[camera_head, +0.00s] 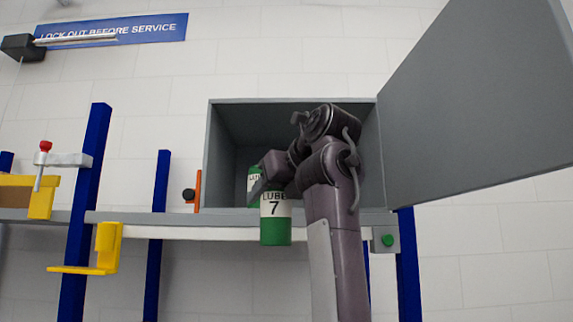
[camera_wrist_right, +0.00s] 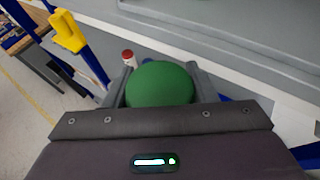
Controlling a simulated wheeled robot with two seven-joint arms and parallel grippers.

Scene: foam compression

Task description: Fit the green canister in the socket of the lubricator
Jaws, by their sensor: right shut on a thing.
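A green canister (camera_head: 276,229) with a white label reading "LUBE 7" is upright in my right gripper (camera_head: 268,184), just in front of the open grey cabinet's lower edge. In the right wrist view its rounded green end (camera_wrist_right: 160,84) shows between the two fingers (camera_wrist_right: 160,98), which close on its sides. A second green canister (camera_head: 254,178) with a white label stands inside the cabinet, partly hidden behind my gripper. I cannot pick out the lubricator or its socket for certain. My left gripper is not in view.
The grey cabinet (camera_head: 213,150) has its door (camera_head: 480,100) swung open to the right. Blue posts (camera_head: 86,210) carry a shelf rail (camera_head: 170,232). A yellow bracket (camera_head: 107,245), a red-knobbed grey fitting (camera_head: 66,160) and a green button box (camera_head: 387,240) are nearby.

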